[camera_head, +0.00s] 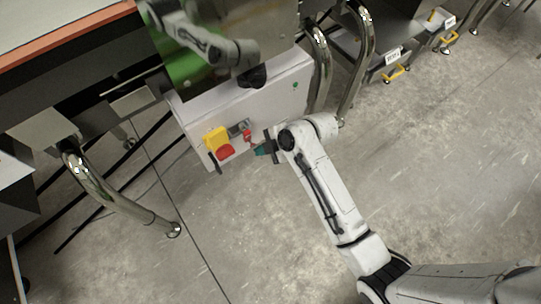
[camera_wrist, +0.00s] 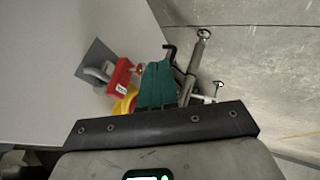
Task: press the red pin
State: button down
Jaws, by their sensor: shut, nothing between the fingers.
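A small red piece (camera_head: 247,134), which I take as the red pin, sits by a grey plate (camera_head: 238,128) on the white cabinet's front. In the wrist view a red block (camera_wrist: 121,75) with a white label shows at a grey bracket, left of my fingers. My gripper (camera_head: 260,151) has teal fingers, shut and empty, just right of and below the red piece in the head view. In the wrist view the fingers (camera_wrist: 157,82) partly hide the parts behind them. I cannot tell whether they touch anything.
A yellow box (camera_head: 215,139) with a red button (camera_head: 225,153) is left of the red piece; its yellow (camera_wrist: 123,104) shows in the wrist view. The white cabinet (camera_head: 285,98) stands beside bent metal legs (camera_head: 319,65). The concrete floor at right is open.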

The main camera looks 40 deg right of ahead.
jog(key=shift+w, duration=0.25)
